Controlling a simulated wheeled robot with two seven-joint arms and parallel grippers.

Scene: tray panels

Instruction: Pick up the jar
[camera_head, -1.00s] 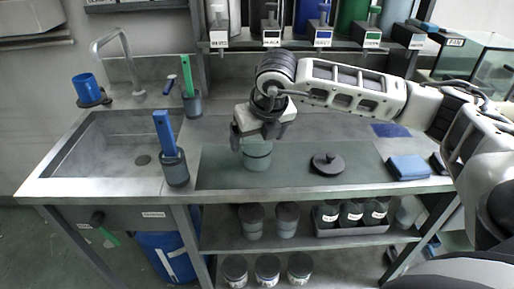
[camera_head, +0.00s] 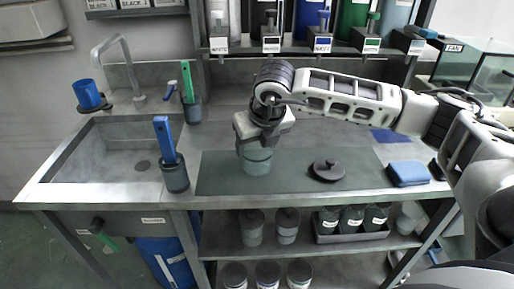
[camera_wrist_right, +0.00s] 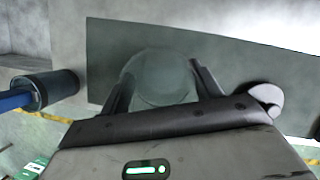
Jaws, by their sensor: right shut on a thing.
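The jar (camera_head: 256,161) is a translucent grey-green cylinder standing upright on the dark mat (camera_head: 222,176) on the counter. My right gripper (camera_head: 256,146) comes down over it from above, shut on its upper part. In the right wrist view the jar (camera_wrist_right: 163,78) sits between the two dark fingers of my right gripper (camera_wrist_right: 160,84). The jar's top is partly hidden by the gripper in the head view. A dark round lid with a knob (camera_head: 327,171) lies on the mat to the right of the jar. My left gripper is not in view.
A dark cup with a blue-handled brush (camera_head: 174,174) stands left of the mat, beside the sink (camera_head: 120,150). Dispensers (camera_head: 320,30) hang above the back. Several jars stand on the shelf below.

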